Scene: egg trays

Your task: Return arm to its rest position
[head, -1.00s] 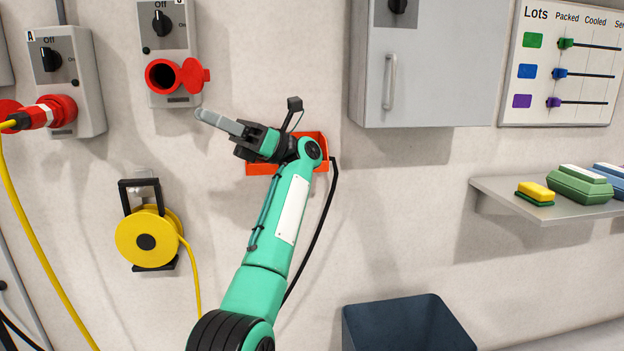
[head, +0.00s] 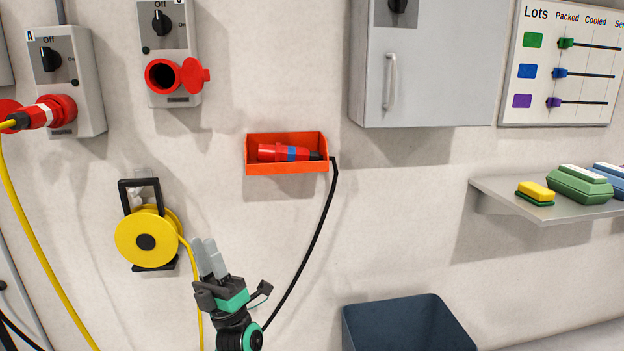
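My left gripper (head: 206,242) shows at the lower middle of the head view, in front of the wall, with its grey fingers pointing up. The two fingers lie side by side with no clear gap, and nothing shows between them. My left arm's teal and black wrist runs down out of the picture. My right gripper is not in view.
A yellow cable reel (head: 128,240) hangs close left of my gripper. A dark blue bin (head: 408,325) stands at lower right. A shelf (head: 500,190) carries egg boxes.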

